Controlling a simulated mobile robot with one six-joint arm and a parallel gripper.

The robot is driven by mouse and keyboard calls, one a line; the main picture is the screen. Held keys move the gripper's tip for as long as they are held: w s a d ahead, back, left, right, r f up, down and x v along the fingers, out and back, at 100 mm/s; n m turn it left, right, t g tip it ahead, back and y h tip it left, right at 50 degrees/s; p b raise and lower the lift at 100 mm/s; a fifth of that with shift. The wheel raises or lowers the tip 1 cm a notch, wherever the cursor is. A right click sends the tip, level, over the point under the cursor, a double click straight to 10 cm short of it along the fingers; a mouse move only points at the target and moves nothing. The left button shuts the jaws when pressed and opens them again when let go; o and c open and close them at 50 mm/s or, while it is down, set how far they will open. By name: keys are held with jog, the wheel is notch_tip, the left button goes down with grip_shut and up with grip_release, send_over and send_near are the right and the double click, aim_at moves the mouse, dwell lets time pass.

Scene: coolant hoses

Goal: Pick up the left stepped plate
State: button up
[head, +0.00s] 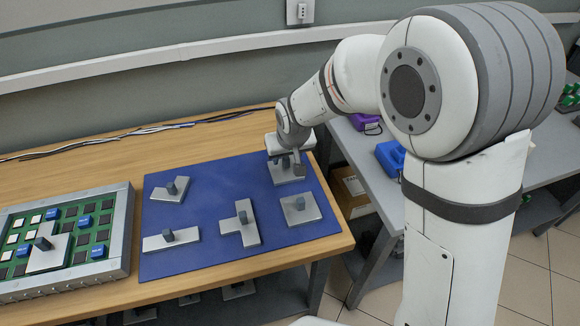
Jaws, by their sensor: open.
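Several flat grey plates with dark upright knobs lie apart on the blue mat (205,216). One with a step-like or T-like outline (246,235) lies at middle front. A long bar plate (152,243) is front left, a slanted plate (160,194) back left and a squarish plate (308,205) front right. My gripper (287,166) is open above the back right plate (294,176), close to its knob; contact cannot be told. Another plate (43,260) sits in the green board (17,220) at the left. Which one is the left stepped plate is unclear.
The green board has a grey frame (124,225), with blue and white blocks in it. Loose cables (110,138) lie along the table's back. Shelves with blue, purple and green items stand at the right. The mat between plates is clear.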

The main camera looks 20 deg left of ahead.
aim_at(287, 158)
grip_shut()
dwell(0.4)
jog(key=shift+r, duration=0.1)
notch_tip(287, 158, up, 10)
jog(key=shift+p, duration=0.35)
dwell(0.4)
